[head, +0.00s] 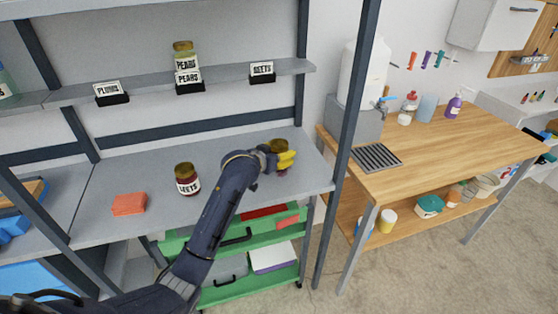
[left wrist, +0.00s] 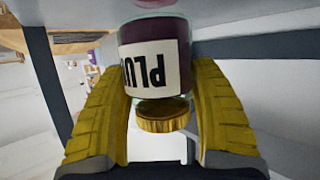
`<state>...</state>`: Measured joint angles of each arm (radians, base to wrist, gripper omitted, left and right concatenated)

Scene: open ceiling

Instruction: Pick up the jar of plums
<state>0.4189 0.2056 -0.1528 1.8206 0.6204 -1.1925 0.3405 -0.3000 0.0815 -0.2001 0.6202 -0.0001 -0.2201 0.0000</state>
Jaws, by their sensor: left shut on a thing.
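The jar of plums (left wrist: 156,62) shows in the left wrist view, upside down in the picture, with dark contents, a white label reading "PLU" and a gold lid. In the head view the jar (head: 278,146) is at the right end of the grey shelf, mostly hidden by my gripper. My left gripper (head: 287,160) has yellow fingers, which stand on both sides of the jar in the left wrist view (left wrist: 162,110). It is shut on the jar. I cannot tell whether the jar touches the shelf. My right gripper is not in view.
A beets jar (head: 187,180) and an orange stack (head: 129,204) stand left on the same shelf (head: 130,175). A pears jar (head: 183,52) stands on the upper shelf, with a plums sign (head: 112,94) and a beets sign (head: 262,73). A dark post (head: 346,145) rises right of my gripper.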

